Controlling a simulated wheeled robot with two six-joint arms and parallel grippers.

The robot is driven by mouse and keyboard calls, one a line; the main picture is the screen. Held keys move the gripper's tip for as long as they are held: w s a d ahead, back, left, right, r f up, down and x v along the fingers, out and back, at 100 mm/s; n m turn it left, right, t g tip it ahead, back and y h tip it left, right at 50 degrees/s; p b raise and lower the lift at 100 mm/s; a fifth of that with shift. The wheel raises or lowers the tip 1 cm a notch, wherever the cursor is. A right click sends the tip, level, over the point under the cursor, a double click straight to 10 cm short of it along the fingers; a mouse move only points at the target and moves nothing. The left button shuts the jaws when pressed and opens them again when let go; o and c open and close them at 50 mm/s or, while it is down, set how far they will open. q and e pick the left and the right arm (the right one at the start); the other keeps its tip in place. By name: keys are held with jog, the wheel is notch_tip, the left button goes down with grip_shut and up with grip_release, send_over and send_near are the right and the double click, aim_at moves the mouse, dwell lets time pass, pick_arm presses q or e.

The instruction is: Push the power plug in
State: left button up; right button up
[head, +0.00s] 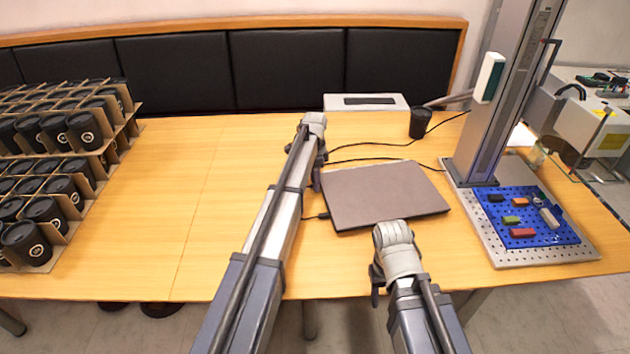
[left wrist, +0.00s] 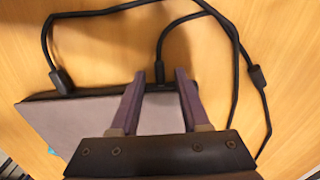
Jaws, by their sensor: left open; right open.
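A closed grey laptop (head: 385,196) lies on the table and also shows in the left wrist view (left wrist: 75,122). My left gripper (head: 317,180) is open at its far left corner. In the left wrist view my left fingers (left wrist: 161,73) straddle a black cable end (left wrist: 160,87) at the laptop's dark edge; I cannot tell how far it is seated. A black plug (left wrist: 62,81) on another cable lies at the same edge. In the head view a black plug (head: 323,215) lies by the laptop's left side. My right gripper (head: 380,278) is open and empty near the table's front edge.
Black cables (head: 390,158) run behind the laptop. A thicker cable piece (left wrist: 258,77) lies at right in the wrist view. A laser marker column (head: 500,110) with a blue pegboard (head: 505,234) stands right. Cup crates (head: 88,175) stand left; the table between is clear.

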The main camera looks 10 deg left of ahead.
pick_arm(q)
jog(key=shift+r, duration=0.1)
pick_arm(e)
jog(key=shift+r, duration=0.1)
pick_arm(q)
notch_tip(320, 180, up, 8)
jog(key=p, duration=0.8)
jog(key=shift+f, duration=0.2)
pick_arm(e)
notch_tip(320, 180, up, 8)
jog(key=shift+f, duration=0.2)
pick_arm(q)
jog(key=s+d+n, duration=0.3)
jog(key=s+d, duration=0.1)
jog(key=s, duration=0.8)
jog(key=s+d+r+n+p, duration=0.1)
jog(key=s+d+n, duration=0.2)
jog(key=s, duration=1)
jog(key=s+d+r+n+y+p, duration=0.1)
jog(key=s+d+n, duration=0.2)
jog(key=s+d, duration=0.4)
jog(key=s, duration=0.5)
jog(key=shift+s+d+r, duration=0.2)
jog(key=shift+s, duration=0.15)
pick_arm(e)
notch_tip(320, 180, up, 2)
jog(key=shift+r, duration=0.15)
